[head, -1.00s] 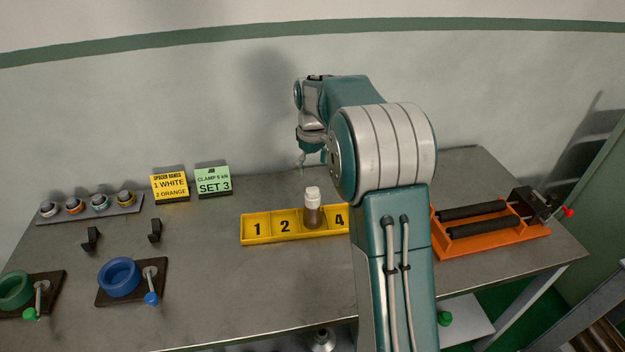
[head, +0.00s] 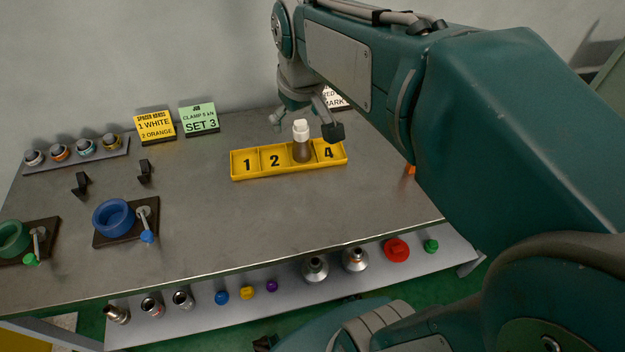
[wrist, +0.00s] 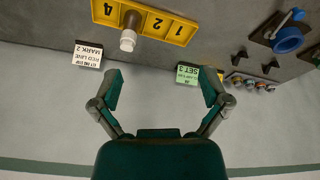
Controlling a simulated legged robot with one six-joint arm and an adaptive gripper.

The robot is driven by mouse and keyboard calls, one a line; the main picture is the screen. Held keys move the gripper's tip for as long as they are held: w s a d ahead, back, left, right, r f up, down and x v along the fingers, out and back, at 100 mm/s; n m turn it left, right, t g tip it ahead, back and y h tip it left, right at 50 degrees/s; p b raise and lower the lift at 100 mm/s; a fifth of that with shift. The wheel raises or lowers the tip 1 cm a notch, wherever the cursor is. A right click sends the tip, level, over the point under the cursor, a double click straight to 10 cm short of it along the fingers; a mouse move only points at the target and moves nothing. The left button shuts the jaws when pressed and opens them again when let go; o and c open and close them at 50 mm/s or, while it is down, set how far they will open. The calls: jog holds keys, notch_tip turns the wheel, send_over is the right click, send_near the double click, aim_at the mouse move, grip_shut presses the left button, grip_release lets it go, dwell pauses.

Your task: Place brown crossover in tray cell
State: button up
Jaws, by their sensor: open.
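The brown crossover (head: 303,152), with a white upper end, stands upright in the third cell of the yellow numbered tray (head: 246,175). Cells 1, 2 and 4 are empty. The crossover also shows in the wrist view (wrist: 131,20), near the top edge. My gripper (head: 306,116) is open, its fingers spread wide. In the head view it overlaps the crossover's white end, one finger on each side. In the wrist view the crossover lies beyond the fingertips, and nothing is between the fingers (wrist: 160,82).
Blue (head: 113,217) and green (head: 14,239) vises stand at left. Yellow (head: 155,126) and green (head: 199,119) signs stand at the back; a white sign (wrist: 88,53) is near my gripper. Several parts lie on the lower shelf (head: 205,318). The table's middle front is clear.

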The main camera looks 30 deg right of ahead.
jog(key=s+a+f+t, duration=0.1)
jog(key=s, duration=0.5)
jog(key=s+a+f+m+t, duration=0.1)
jog(key=s+a+f, duration=0.1)
jog(key=s, duration=0.5)
jog(key=shift+m, duration=0.3)
jog(key=shift+w+r, duration=0.1)
dwell(0.4)
